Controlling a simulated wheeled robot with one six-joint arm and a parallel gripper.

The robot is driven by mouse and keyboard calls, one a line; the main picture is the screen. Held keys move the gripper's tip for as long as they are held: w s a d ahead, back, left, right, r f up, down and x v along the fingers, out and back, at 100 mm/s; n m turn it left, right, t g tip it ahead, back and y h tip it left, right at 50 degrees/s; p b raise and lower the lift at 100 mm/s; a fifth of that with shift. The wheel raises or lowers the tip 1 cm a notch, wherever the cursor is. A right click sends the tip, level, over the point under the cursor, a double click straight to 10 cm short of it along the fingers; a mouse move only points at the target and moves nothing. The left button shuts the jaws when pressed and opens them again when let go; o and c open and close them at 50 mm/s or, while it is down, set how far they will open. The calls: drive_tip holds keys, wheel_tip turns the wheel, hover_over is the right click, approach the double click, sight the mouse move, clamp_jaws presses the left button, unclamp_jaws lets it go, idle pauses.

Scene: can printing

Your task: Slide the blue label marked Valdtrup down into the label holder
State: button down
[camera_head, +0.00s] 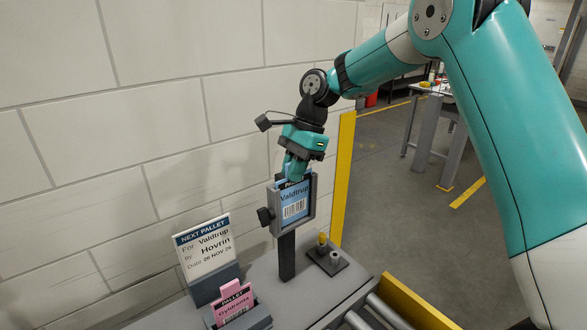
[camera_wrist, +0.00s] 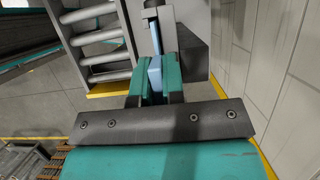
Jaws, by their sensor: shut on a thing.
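The blue Valdtrup label (camera_head: 294,202) stands upright in the grey frame of the label holder (camera_head: 311,200), which is on a dark post. Its printed face and barcode show through the frame's open front. My gripper (camera_head: 294,172) is above the holder and shut on the label's top tab. In the wrist view my gripper (camera_wrist: 156,78) has its teal fingers on both sides of the light blue label (camera_wrist: 155,66), with the holder (camera_wrist: 156,12) just beyond. I cannot tell whether the label touches the bottom of the frame.
A "Next pallet" card (camera_head: 203,246) naming Valdtrup stands at the left against the wall. A pink label (camera_head: 234,301) sits in a grey stand in front of it. A small dark block with pegs (camera_head: 327,255) is right of the post. Rollers (camera_head: 378,312) lie at the front right.

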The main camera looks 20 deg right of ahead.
drive_tip(key=c, duration=1.1)
unclamp_jaws()
drive_tip(key=shift+w+d+r, duration=0.15)
drive_tip(key=shift+r, duration=0.25)
drive_tip(key=p+v, duration=0.8)
drive_tip(key=v, duration=0.8)
drive_tip(key=shift+d+r, duration=0.1)
drive_tip(key=shift+r, duration=0.2)
